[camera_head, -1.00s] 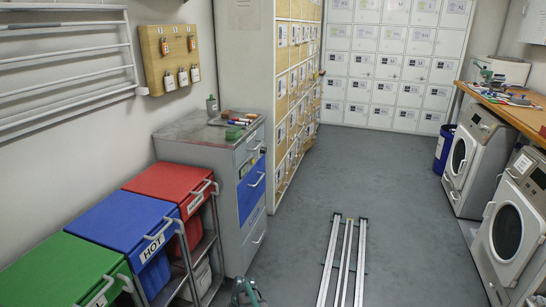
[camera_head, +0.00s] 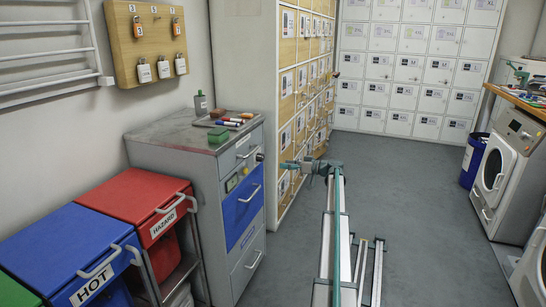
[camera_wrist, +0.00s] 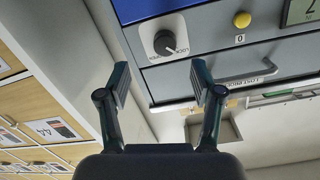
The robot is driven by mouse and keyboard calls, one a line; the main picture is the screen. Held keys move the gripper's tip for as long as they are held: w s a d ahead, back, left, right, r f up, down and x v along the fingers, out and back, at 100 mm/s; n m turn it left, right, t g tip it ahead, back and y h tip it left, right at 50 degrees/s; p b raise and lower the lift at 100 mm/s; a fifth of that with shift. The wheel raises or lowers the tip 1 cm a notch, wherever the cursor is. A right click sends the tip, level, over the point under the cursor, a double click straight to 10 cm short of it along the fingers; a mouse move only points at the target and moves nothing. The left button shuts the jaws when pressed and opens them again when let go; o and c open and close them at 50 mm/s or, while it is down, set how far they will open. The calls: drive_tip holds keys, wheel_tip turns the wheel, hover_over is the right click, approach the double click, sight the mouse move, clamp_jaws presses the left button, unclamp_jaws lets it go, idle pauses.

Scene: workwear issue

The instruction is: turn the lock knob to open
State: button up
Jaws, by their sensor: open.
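The lock knob (camera_wrist: 165,42) is a round black dial on a pale square plate on the grey drawer cabinet (camera_wrist: 215,50). Its light pointer mark slants down right towards lettering that seems to read LOCK. In the head view the knob (camera_head: 260,157) is a small dark spot at the right of the cabinet's front, near the top. My gripper (camera_wrist: 160,80) is open and empty, its two fingers either side of the knob's line in the picture, apart from it. In the head view my gripper (camera_head: 287,165) points left at the cabinet front, a short way off.
A yellow button (camera_wrist: 242,19) and a green display (camera_wrist: 302,10) sit beside the knob. Wooden lockers (camera_head: 288,105) stand close behind my gripper. Red (camera_head: 140,200) and blue (camera_head: 60,240) bins stand at left.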

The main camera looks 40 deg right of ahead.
sight(263, 157)
drive_tip(key=w+a+n, duration=0.1)
drive_tip(key=w, duration=0.2)
drive_tip(key=w+a+r+n, duration=0.1)
drive_tip(key=w+a, duration=0.1)
drive_tip(key=w, duration=0.1)
drive_tip(key=w+a+b, duration=0.1)
drive_tip(key=w+a, duration=0.1)
drive_tip(key=w, duration=0.1)
drive_tip(key=shift+w+a+r+n+t, duration=0.25)
drive_tip(key=shift+r+n+t, duration=0.05)
drive_tip(key=shift+n+t, duration=0.1)
drive_tip(key=c, duration=1.1)
